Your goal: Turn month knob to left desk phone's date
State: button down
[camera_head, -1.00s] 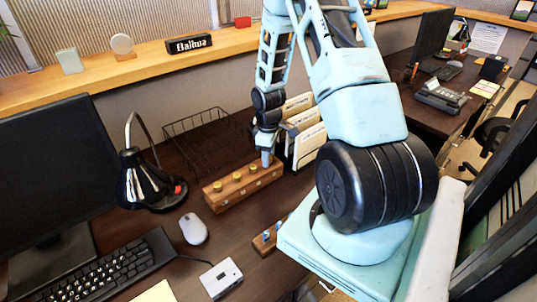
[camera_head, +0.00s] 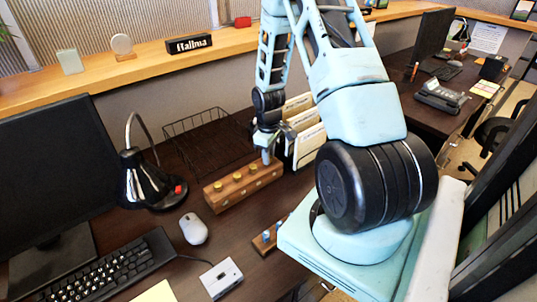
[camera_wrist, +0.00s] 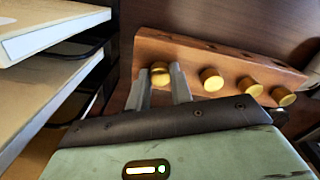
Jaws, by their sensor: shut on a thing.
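A long wooden block (camera_head: 228,198) with a row of brass knobs lies on the dark desk, and it also shows in the wrist view (camera_wrist: 215,57). In the wrist view my gripper (camera_wrist: 160,85) has its two fingers on either side of the leftmost brass knob (camera_wrist: 160,72), shut on it. In the head view my gripper (camera_head: 267,157) is at the block's far right end, and its knob is hidden there. The other brass knobs (camera_wrist: 212,79) stand free. A desk phone (camera_head: 441,97) sits on the right desk; its display cannot be read.
File folders in a rack (camera_head: 305,135) stand close to the right of my gripper. A wire basket (camera_head: 200,135) is behind the block. A black lamp (camera_head: 145,178), a mouse (camera_head: 193,229), a keyboard (camera_head: 105,272) and a small white device (camera_head: 221,278) are to the left and front.

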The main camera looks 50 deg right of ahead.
jog(key=shift+m, duration=2)
jog(key=c, duration=1.2)
grip_release()
jog(key=shift+c, duration=0.2)
notch_tip(320, 180, up, 17)
jog(key=shift+r+b, duration=0.2)
jog(key=shift+b, duration=0.15)
